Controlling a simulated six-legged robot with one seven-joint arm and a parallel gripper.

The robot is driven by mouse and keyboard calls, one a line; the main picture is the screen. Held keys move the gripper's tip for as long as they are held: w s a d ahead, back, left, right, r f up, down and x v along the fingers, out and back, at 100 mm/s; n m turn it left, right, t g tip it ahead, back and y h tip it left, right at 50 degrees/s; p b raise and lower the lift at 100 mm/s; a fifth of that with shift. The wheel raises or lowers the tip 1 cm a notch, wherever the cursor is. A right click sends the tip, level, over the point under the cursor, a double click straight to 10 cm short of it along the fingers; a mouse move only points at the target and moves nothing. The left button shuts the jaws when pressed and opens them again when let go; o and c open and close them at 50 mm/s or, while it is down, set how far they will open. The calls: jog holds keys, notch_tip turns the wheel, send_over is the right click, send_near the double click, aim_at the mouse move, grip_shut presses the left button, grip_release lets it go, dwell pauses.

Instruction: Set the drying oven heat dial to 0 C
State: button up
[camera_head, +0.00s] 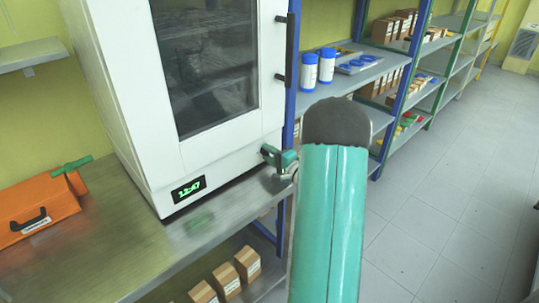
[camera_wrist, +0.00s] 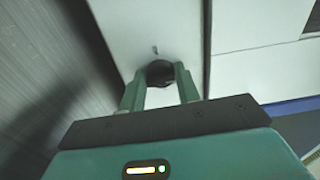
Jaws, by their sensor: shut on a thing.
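The white drying oven (camera_head: 135,95) stands on a metal bench, with a dark glass door and a green digital display (camera_head: 188,189) reading 12:47 at its lower front. My gripper (camera_head: 272,156) is at the lower right of the oven's front. In the wrist view my gripper (camera_wrist: 160,88) has its two green fingers on either side of the dark round heat dial (camera_wrist: 160,72), shut on it. A small mark shows on the white panel just above the dial. In the head view the dial is hidden behind the gripper, and I cannot read its setting.
The metal bench (camera_head: 110,245) carries an orange toolbox (camera_head: 40,208) at left. Cardboard boxes (camera_head: 228,280) sit on a lower shelf. Shelving at the back right holds white bottles with blue caps (camera_head: 326,65). The tiled floor (camera_head: 440,170) at right is clear.

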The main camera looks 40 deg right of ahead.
jog(key=o, duration=1)
jog(key=shift+c, duration=0.2)
jog(key=s, duration=1.3)
jog(key=shift+s+d, duration=0.2)
jog(key=shift+s, duration=0.2)
